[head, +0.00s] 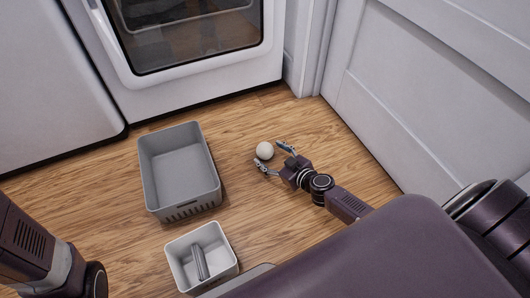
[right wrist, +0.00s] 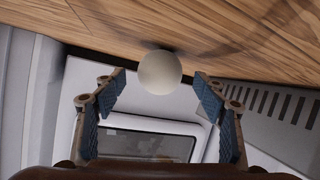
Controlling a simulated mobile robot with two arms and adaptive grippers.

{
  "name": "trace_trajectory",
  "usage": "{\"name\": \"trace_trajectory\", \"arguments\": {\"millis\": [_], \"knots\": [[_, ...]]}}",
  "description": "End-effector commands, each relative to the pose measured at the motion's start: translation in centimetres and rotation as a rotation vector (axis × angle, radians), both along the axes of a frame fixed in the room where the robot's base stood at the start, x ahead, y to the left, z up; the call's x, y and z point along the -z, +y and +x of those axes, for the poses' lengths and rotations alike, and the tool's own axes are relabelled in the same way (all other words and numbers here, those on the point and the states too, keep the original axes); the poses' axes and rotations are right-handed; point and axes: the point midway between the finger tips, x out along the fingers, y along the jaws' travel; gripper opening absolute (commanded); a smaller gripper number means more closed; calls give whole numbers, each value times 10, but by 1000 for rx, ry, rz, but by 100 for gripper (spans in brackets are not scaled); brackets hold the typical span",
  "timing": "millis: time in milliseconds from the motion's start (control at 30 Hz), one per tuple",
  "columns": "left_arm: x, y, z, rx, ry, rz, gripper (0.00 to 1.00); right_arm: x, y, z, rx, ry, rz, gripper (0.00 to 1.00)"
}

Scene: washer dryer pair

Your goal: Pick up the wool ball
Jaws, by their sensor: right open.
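The wool ball (head: 265,150) is a small off-white sphere on the wooden floor, to the right of the large grey basket. My right gripper (head: 271,159) is open, with its fingertips on either side of the ball's near side. In the right wrist view the ball (right wrist: 160,72) shows centred just beyond the gap between the blue-padded fingers (right wrist: 163,98), apart from both. My left arm shows at the lower left in the head view, but its gripper is not in view.
A large empty grey basket (head: 147,172) stands left of the ball. A smaller light bin (head: 172,262) with a grey item inside stands nearer. A white front-window appliance (head: 215,90) is behind, and a white panelled door or wall (head: 400,110) is at right.

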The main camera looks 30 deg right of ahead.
Motion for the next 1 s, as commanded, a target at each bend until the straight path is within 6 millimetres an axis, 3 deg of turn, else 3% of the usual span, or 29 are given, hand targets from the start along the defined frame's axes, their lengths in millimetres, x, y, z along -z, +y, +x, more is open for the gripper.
{"name": "trace_trajectory", "arguments": {"millis": [233,567,900,1000], "knots": [[16,0,0,0,1,0,34,12,4,26,0,-1,0,65],[16,0,0,0,0,1,34,12,5,30,0,1,0,64],[16,0,0,-1,1,1,34,12,5,30,0,0,0,26],[16,0,0,-1,1,1,34,12,5,30,0,0,0,24]]}}
